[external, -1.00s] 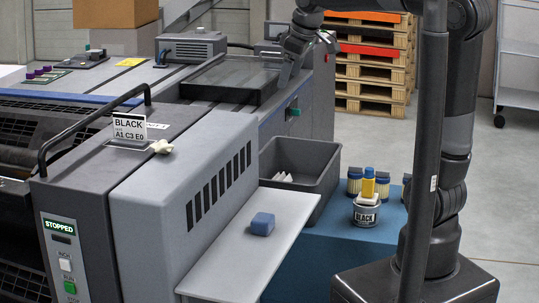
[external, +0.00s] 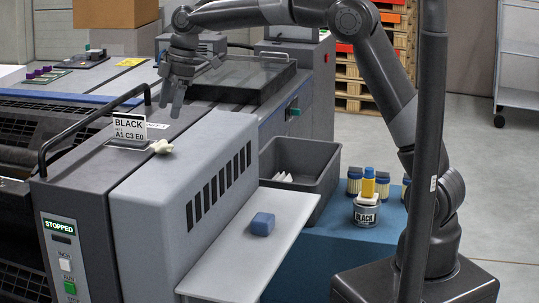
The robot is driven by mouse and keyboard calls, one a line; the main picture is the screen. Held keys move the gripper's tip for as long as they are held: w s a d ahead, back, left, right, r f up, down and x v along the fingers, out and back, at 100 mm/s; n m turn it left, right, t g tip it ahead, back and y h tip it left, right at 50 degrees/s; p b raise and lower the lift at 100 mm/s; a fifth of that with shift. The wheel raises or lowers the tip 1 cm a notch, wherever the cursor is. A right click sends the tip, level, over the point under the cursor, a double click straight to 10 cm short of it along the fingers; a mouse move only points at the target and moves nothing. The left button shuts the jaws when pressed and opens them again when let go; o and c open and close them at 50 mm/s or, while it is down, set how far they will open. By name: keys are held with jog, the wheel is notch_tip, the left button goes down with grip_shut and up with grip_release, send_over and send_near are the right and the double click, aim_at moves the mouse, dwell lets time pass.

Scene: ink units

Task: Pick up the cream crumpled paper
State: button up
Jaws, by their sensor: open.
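The cream crumpled paper (external: 161,147) lies on top of the grey press unit, just right of the white BLACK label card (external: 129,127). My gripper (external: 170,108) is open, with its fingers pointing down. In the picture it is above and slightly right of the paper, apart from it. Nothing shows between the fingers.
A dark handrail (external: 95,125) arches left of the card. A grey bin (external: 300,165) with white pieces inside stands to the right. A blue block (external: 262,224) lies on the light side shelf (external: 225,262). A BLACK ink can (external: 366,214) stands on the blue cabinet.

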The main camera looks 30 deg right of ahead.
aim_at(162, 142)
jog(key=x, duration=0.9)
jog(key=shift+w+f, duration=0.1)
jog(key=shift+f, duration=0.2)
jog(key=c, duration=1.1)
